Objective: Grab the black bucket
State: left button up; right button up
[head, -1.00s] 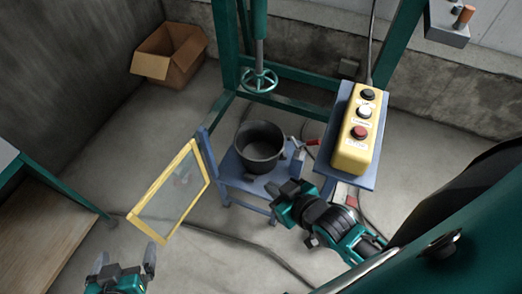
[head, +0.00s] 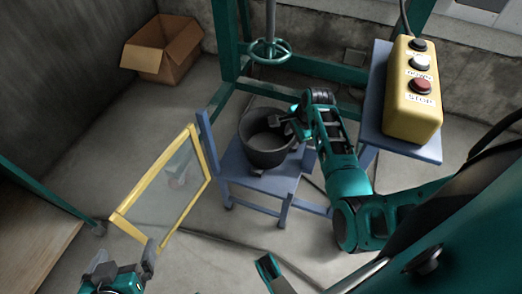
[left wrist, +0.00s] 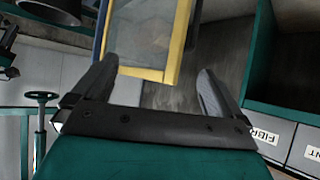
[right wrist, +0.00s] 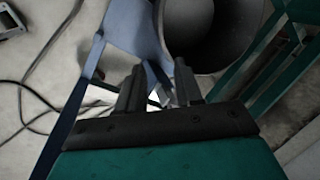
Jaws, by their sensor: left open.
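The black bucket (head: 265,139) stands upright on a small blue chair (head: 258,178) in the middle of the head view. My right gripper (head: 288,127) is at the bucket's right rim. In the right wrist view the bucket (right wrist: 208,35) is just beyond the right gripper's fingers (right wrist: 158,78), which stand apart with a gap between them. I cannot tell whether a finger touches the rim. My left gripper (head: 126,262) is open and empty at the lower left, far from the bucket. Its spread fingers also show in the left wrist view (left wrist: 155,82).
A yellow-framed glass panel (head: 165,190) stands left of the chair. A yellow button box (head: 413,92) sits on a blue stand at the right. A green frame with a handwheel (head: 270,50) is behind the bucket. A cardboard box (head: 162,50) lies at the back left.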

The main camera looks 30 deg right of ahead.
jog(key=w+a+m+y+b, duration=0.1)
jog(key=w+a+m, duration=0.1)
jog(key=m, duration=0.1)
jog(key=g+b, duration=0.1)
jog(key=b, duration=0.4)
send_over(272, 155)
jog(key=s, duration=0.1)
notch_tip(272, 155, down, 8)
jog(key=shift+y, duration=0.3)
jog(key=b+x, duration=0.2)
jog(key=x, duration=0.1)
jog(key=b+x, duration=0.1)
jog(key=shift+d+f, duration=0.3)
jog(key=shift+d, duration=0.15)
jog(key=shift+w+f, duration=0.15)
jog(key=shift+f, duration=0.05)
jog(key=shift+a, duration=0.1)
jog(key=c, duration=0.5)
pick_arm(q)
notch_tip(272, 155, down, 6)
jog(key=w+d, duration=0.1)
jog(key=shift+w+d+f+h, duration=0.2)
jog(key=shift+w+f+h, duration=0.05)
jog(key=shift+h, duration=0.05)
pick_arm(e)
grip_shut()
